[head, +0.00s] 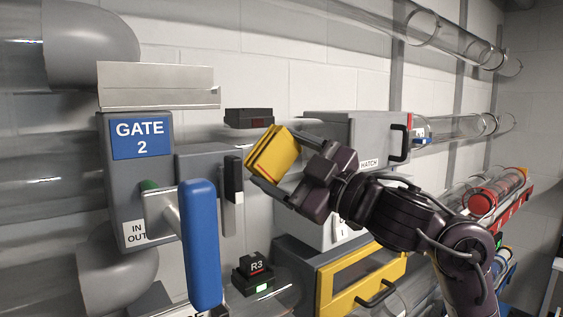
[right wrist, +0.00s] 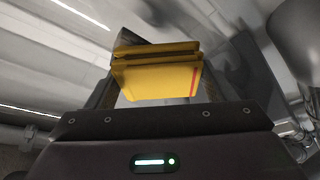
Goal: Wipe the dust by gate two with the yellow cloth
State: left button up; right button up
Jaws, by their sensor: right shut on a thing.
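The yellow cloth (head: 273,151) is folded into a pad and held by my right gripper (head: 276,160). In the right wrist view the yellow cloth (right wrist: 158,72) sits between the two fingers and shows a red stripe near its right edge. The gripper is in front of the wall, to the right of the gate two box (head: 118,185) with its blue "GATE 2" sign (head: 140,139). A gap shows between the cloth and the box. I cannot make out any dust. My left gripper is not in view.
A blue lever handle (head: 201,245) sticks out in front of the gate box. A grey metal ledge (head: 158,86) is above it. A hatch box (head: 372,138) is behind my right arm. A yellow-framed drawer (head: 362,275) and the R3 button unit (head: 255,272) are below.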

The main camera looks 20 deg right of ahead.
aim_at(297, 157)
jog(key=shift+w+d, duration=0.25)
jog(key=shift+d, duration=0.55)
jog(key=shift+w+d, duration=0.25)
jog(key=shift+d, duration=0.55)
jog(key=shift+w+d, duration=0.1)
jog(key=shift+s+a+p, duration=0.15)
jog(key=shift+s+a, duration=0.05)
jog(key=shift+a, duration=0.45)
jog(key=shift+s+a+p, duration=0.15)
jog(key=shift+s+a, duration=0.1)
jog(key=shift+a, duration=0.45)
jog(key=shift+s+a+p, duration=0.15)
jog(key=shift+s+a, duration=0.05)
jog(key=shift+a, duration=0.45)
jog(key=s+d, duration=0.2)
jog(key=s, duration=0.3)
jog(key=shift+s, duration=0.3)
jog(key=shift+d, duration=0.1)
